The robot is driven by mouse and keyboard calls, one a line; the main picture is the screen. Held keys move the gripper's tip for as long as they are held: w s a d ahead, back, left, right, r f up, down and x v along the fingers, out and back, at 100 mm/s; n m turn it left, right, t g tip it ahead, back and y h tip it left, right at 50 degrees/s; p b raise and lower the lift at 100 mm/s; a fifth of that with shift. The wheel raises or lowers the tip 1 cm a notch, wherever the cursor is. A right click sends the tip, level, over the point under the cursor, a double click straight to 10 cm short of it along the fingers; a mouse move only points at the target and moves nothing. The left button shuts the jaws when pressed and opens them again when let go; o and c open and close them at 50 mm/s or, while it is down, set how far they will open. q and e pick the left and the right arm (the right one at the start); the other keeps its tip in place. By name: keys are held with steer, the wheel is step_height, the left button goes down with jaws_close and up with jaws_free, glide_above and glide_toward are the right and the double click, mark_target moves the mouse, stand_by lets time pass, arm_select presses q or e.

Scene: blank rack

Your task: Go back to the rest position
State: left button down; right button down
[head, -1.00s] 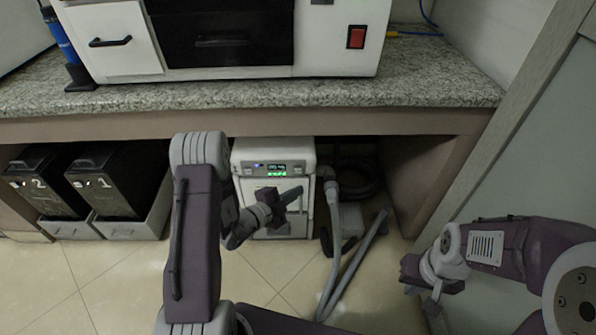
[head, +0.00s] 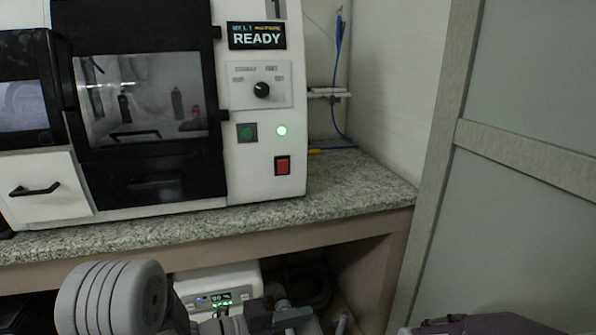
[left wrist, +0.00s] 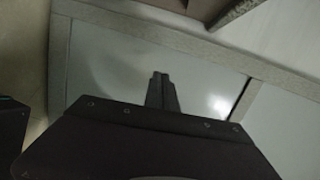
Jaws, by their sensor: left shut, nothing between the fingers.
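My left arm comes in at the bottom left of the head view, with a big grey ribbed joint in front. My left gripper (head: 288,316) is at the bottom edge, in front of the space under the counter, partly cut off. In the left wrist view its fingers (left wrist: 162,90) are together with nothing between them, against a grey panel. Only a purple piece of my right arm shows at the bottom right of the head view; its gripper is out of frame.
A white machine (head: 263,180) with a READY display and a lit green lamp stands on the granite counter (head: 345,190). A small white unit (head: 240,278) stands under it. A framed grey panel (head: 515,230) closes off the right side.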

arm_select(q)
steer(key=s+d+m+g+y, duration=0.1)
steer(key=s+d+m+g, duration=0.1)
steer(key=s+m+g, duration=0.45)
steer(key=s+a+f+m+g+y+p, duration=0.1)
steer(key=s+a+f+m+y, duration=0.2)
steer(key=s+m, duration=0.3)
steer(key=s+a+f+m+g+y, duration=0.1)
steer(key=s+a+f+m+y, duration=0.15)
steer(key=s+m, duration=0.4)
steer(key=w+a+f+m+t+y, duration=0.1)
steer(key=w+a+f+m+y, duration=0.2)
steer(key=a+m, duration=0.6)
steer(key=w+a+f+m+t+y, duration=0.15)
steer(key=a+m+y, duration=0.35)
steer(key=m, duration=0.7)
step_height(320, 180, up, 38)
steer(key=m+p, duration=0.1)
steer(key=p, duration=3.7)
steer(key=shift+w+r, duration=0.25)
steer(key=shift+w, duration=0.15)
steer(key=shift+a+h, duration=0.1)
steer(key=shift+h, duration=0.15)
